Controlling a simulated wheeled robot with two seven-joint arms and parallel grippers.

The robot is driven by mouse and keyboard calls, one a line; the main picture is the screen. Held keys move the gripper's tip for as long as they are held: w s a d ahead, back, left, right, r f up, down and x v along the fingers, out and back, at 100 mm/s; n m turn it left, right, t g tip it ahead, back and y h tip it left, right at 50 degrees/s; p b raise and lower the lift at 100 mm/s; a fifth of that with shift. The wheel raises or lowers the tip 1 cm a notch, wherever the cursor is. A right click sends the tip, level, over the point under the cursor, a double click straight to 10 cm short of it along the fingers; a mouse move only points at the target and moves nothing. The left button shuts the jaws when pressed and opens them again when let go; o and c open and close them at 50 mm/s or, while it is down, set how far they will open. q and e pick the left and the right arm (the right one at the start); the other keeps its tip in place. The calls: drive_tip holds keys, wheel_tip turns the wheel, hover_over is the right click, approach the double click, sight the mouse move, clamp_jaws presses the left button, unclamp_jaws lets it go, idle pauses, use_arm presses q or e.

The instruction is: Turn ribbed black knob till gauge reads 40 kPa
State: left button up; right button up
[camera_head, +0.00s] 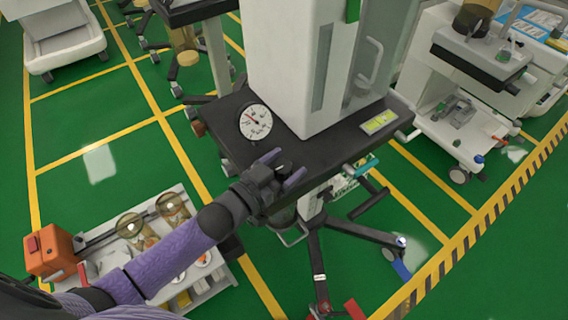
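My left gripper (287,164) is at the cart's front edge, just below the gauge in the picture. Its two purple fingers are spread apart. A small dark shape, perhaps the ribbed black knob (283,169), shows between them, mostly hidden by the gripper. I cannot tell whether the fingers touch it. My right gripper is not in view.
A tall white cabinet (297,65) stands on the dark cart top (230,138), behind the gauge. A yellow-green label (379,122) lies at its right. A low trolley (222,277) with an orange box (50,250) is at lower left. Another white cart (435,125) stands right.

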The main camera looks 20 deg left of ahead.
use_arm(q)
clamp_jaws()
drive_tip(key=m+g+h+b, duration=0.1)
drive_tip(key=m+h, duration=0.1)
drive_tip(key=shift+f+g+h, duration=0.1)
drive_tip(key=shift+g+h, duration=0.2)
drive_tip(key=shift+m+g+h+b, duration=0.3)
drive_tip(key=shift+m+h+b, duration=0.05)
drive_tip(key=shift+m+h, duration=0.05)
drive_tip(key=shift+o, duration=0.9)
unclamp_jaws()
